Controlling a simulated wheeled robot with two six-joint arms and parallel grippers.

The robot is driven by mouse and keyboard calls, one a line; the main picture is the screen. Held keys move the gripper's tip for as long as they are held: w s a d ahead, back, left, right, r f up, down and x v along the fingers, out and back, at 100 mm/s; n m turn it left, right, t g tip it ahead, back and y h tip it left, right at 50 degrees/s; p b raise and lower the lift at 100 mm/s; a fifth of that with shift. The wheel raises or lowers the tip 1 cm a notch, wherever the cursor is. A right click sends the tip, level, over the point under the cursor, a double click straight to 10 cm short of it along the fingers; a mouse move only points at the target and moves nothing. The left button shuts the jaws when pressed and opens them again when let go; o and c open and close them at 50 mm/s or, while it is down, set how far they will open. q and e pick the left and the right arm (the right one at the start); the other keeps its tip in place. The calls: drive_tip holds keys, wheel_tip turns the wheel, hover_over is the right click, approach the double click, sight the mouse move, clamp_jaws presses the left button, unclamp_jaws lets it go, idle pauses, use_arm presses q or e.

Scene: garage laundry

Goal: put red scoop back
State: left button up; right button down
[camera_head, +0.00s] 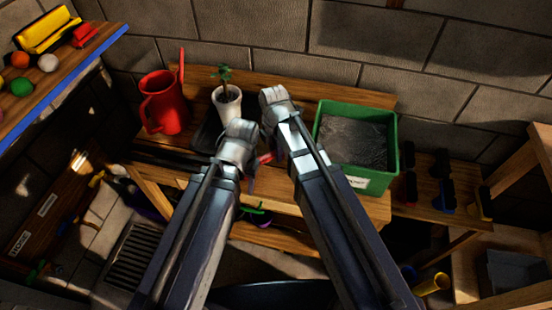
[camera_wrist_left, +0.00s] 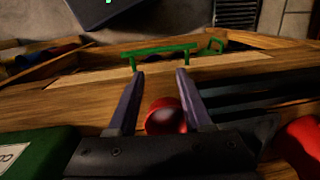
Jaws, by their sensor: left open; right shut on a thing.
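A small red part, which looks like the red scoop (camera_head: 267,158), shows between my two forearms, low over the bench. In the left wrist view the red scoop (camera_wrist_left: 165,117) shows a rounded red end between the fingers of my left gripper (camera_wrist_left: 154,80). The left fingers are apart and not closed on it. In the head view my left gripper (camera_head: 250,184) is mostly hidden by its own arm. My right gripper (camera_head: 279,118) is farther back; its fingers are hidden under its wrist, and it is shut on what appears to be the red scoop.
A green bin (camera_head: 386,170) with dark contents stands right of my right arm. A red watering can (camera_head: 163,108) and a white plant pot (camera_head: 228,108) stand at the back left. Green-handled things (camera_wrist_left: 160,52) lie near the bench front. Several coloured tools hang at the right.

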use_arm(q)
drive_tip(key=shift+f, duration=0.75)
use_arm(e)
drive_tip(key=shift+f, duration=0.75)
use_arm(q)
drive_tip(key=shift+r, duration=0.1)
use_arm(e)
drive_tip(key=shift+r, duration=0.1)
use_arm(q)
drive_tip(key=shift+b, duration=0.35)
use_arm(e)
drive_tip(key=c, duration=1.2)
unclamp_jaws()
drive_tip(key=shift+f, duration=0.2)
drive_tip(key=o, duration=0.5)
drive_tip(key=shift+r, duration=0.1)
use_arm(q)
wheel_tip(320, 180, up, 12)
drive_tip(key=p, duration=1.2)
use_arm(e)
wheel_tip(320, 180, up, 12)
drive_tip(key=shift+s+a+r, duration=0.1)
drive_tip(key=shift+a, duration=0.05)
